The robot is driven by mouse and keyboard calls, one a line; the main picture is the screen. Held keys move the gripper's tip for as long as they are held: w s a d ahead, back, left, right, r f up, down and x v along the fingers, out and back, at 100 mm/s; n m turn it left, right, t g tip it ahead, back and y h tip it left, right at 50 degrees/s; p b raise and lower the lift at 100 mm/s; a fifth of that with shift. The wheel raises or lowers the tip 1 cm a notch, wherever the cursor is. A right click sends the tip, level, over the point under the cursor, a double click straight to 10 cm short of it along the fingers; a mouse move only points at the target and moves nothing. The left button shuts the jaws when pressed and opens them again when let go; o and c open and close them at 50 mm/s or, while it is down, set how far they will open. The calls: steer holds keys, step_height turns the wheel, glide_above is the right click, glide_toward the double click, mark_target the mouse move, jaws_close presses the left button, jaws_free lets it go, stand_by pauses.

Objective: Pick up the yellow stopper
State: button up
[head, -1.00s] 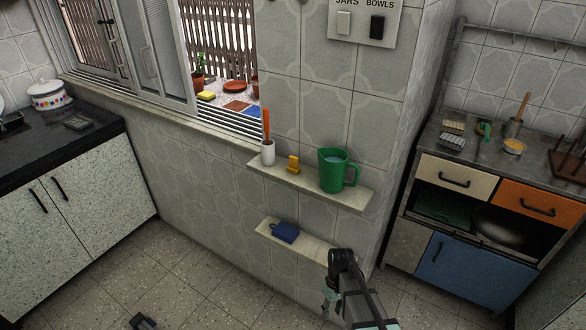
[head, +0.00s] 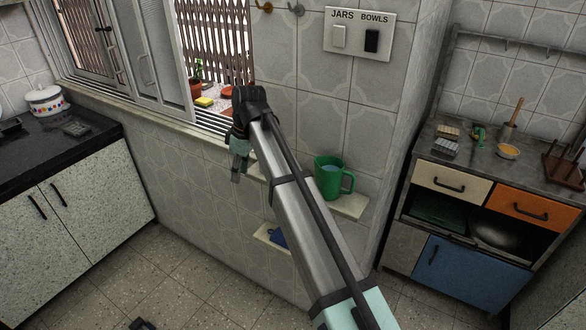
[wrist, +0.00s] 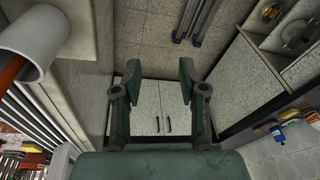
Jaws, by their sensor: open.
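The small yellow thing that stood on the upper wall shelf (head: 347,205), likely the yellow stopper, is not visible now; my arm covers that part of the shelf in the head view. My gripper (head: 236,176) is raised in front of the wall, just below the window and by the shelf's left end. In the wrist view my gripper (wrist: 157,82) is open, with nothing between its fingers. A white cup (wrist: 48,38) with an orange-handled item is close at the upper left of that view.
A green mug (head: 329,178) stands on the upper shelf, right of my arm. A blue item (head: 279,238) on the lower shelf is partly covered. A yellow block (head: 205,101) lies beyond the window. A light panel with switches (head: 358,36) is on the wall.

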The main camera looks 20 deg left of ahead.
steer(key=w+a+p+v, duration=0.1)
steer(key=a+p+v, duration=0.1)
steer(key=v, duration=0.9)
steer(key=w+d+r+m+t+h+p, duration=0.1)
steer(key=w+d+r+m+h+p, duration=0.15)
steer(key=w+d, duration=0.7)
steer(key=shift+m, duration=0.25)
steer(key=f+p, duration=0.1)
steer(key=f, duration=0.2)
steer(key=s+d+f+p, duration=0.1)
steer(key=f, duration=0.3)
steer(key=d+f+p, duration=0.1)
steer(key=f, duration=0.3)
steer(key=shift+s+d, duration=0.25)
steer(key=shift+s, duration=0.05)
steer(key=shift+w+a+f+p, duration=0.1)
steer(key=shift+f+p, duration=0.55)
steer(key=shift+f, duration=0.9)
steer(key=shift+a+f+p, duration=0.1)
steer(key=shift+f+p, duration=0.55)
steer(key=shift+f, duration=0.9)
jaws_close()
